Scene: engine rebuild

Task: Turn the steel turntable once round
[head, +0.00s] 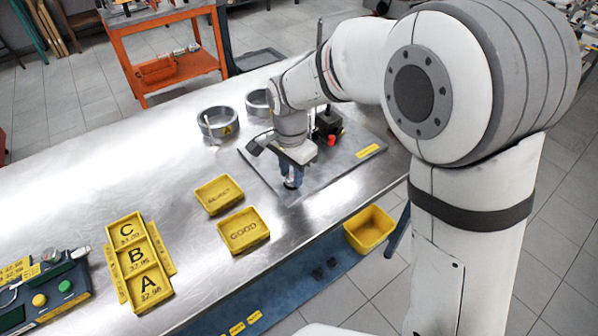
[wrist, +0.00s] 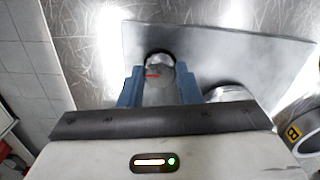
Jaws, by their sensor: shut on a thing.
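The steel turntable (wrist: 158,88), a small round steel piece with a red line on top, sits between the fingers in the wrist view. My gripper (wrist: 160,95) is shut on it, with one blue finger on each side. In the head view my gripper (head: 291,172) points down over the front left part of a grey plate (head: 262,160). Only a dark and shiny bit of the turntable (head: 292,184) shows below the fingers there. The rest of it is hidden by the gripper.
A black device with a red knob (head: 331,140) stands on the plate behind my gripper. Steel rings (head: 217,123) stand at the back. Yellow trays (head: 243,231) lie at the front left. A yellow bin (head: 369,229) is beyond the table's front edge.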

